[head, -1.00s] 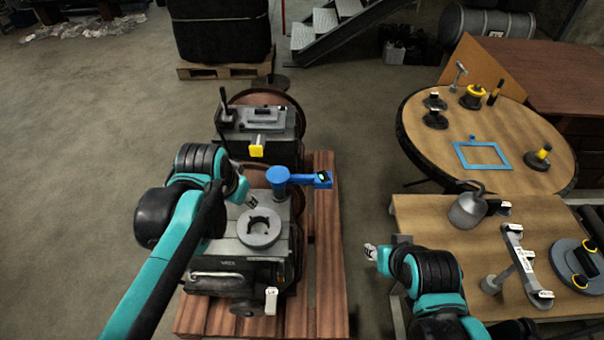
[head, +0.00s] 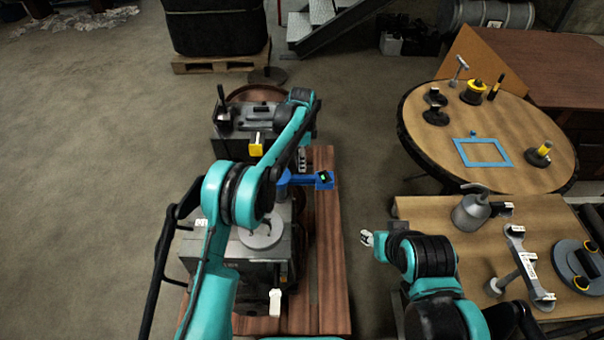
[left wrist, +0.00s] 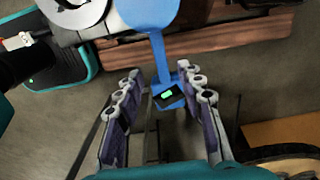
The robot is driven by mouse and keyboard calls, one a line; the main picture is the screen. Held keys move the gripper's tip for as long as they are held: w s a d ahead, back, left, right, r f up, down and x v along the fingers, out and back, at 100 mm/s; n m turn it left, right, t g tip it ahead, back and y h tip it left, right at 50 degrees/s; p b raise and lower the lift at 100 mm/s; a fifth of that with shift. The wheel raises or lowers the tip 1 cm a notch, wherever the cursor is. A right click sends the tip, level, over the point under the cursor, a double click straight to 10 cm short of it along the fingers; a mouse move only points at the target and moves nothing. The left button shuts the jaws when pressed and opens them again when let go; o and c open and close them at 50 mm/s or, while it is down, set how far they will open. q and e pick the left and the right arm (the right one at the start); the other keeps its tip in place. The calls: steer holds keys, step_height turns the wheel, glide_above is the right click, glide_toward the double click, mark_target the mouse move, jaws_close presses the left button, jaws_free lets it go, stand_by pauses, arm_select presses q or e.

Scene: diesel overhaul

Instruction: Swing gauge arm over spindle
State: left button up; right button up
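The blue gauge arm (head: 302,181) points right from its blue post on the machine, with a dark, green-lit gauge (head: 325,178) at its free end. The spindle, a grey ring (head: 262,235), lies on the machine top nearer to me, partly covered by my left arm. My left gripper (head: 302,160) is just beyond the gauge arm. In the left wrist view my left gripper (left wrist: 160,85) is open, its fingers on either side of the gauge end (left wrist: 168,95), with gaps showing. My right gripper (head: 367,238) hangs beside the bench; its opening is too small to judge.
The machine stands on a wooden pallet (head: 325,260). A yellow-tipped part (head: 256,144) stands on the farther machine block, close to my left arm. A bench (head: 420,212) with tools and a round table (head: 425,140) are on the right. Floor is clear on the left.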

mark_target(302, 177)
arm_select(q)
step_height(302, 177, down, 8)
steer(key=b, duration=0.3)
steer(key=shift+r, duration=0.1)
jaws_close()
